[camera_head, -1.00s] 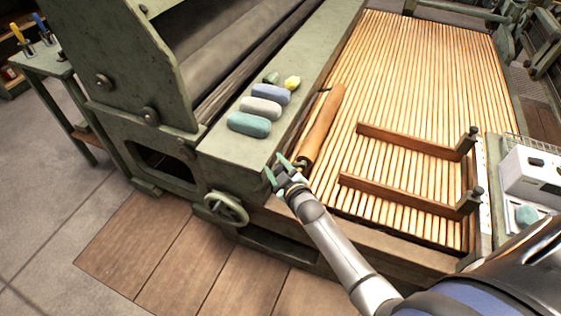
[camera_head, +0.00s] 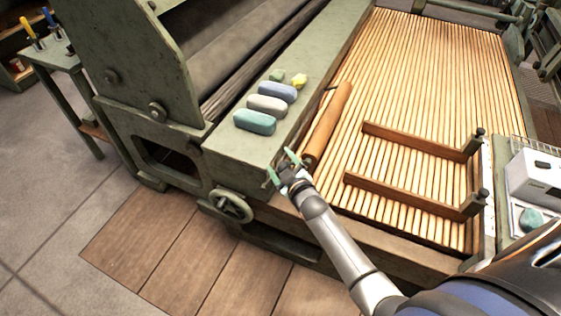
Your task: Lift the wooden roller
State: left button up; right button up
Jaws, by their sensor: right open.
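The wooden roller (camera_head: 328,124) is a long brown cylinder. It lies at the left side of the slatted wooden bed (camera_head: 425,85), slanting from upper right to lower left. A thin dark handle shows at its far end; its near end is close to my right gripper and partly hidden. My right gripper (camera_head: 281,168) is open, its green-tipped fingers apart, at the near end of the roller and by the edge of the green ledge. I cannot tell whether a finger touches the roller. My left gripper is not in view.
Several soft-looking blocks, among them a teal one (camera_head: 255,122), lie on the green ledge (camera_head: 228,150). A wooden frame (camera_head: 410,190) stands on the slats at right. A handwheel (camera_head: 231,205) sticks out below the ledge. A white box (camera_head: 535,178) is at far right.

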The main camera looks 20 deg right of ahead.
jog(key=shift+a, duration=0.1)
jog(key=shift+s+r, duration=0.2)
jog(key=shift+s, duration=0.25)
jog(key=p+v, duration=0.1)
jog(key=v, duration=1)
jog(key=shift+s+p, duration=0.3)
jog(key=shift+p, duration=0.1)
jog(key=s+a+f+m+g+y+p, duration=0.1)
jog(key=s+a+f+m+g, duration=0.1)
jog(key=s, duration=0.6)
jog(key=s+a+f+m+g+y+p, duration=0.2)
jog(key=s+a+f+g, duration=0.1)
jog(key=s+a, duration=0.2)
jog(key=s, duration=0.2)
jog(key=shift+s+f+m+g, duration=0.3)
jog(key=shift+s+f+g, duration=0.05)
jog(key=shift+s+g, duration=0.05)
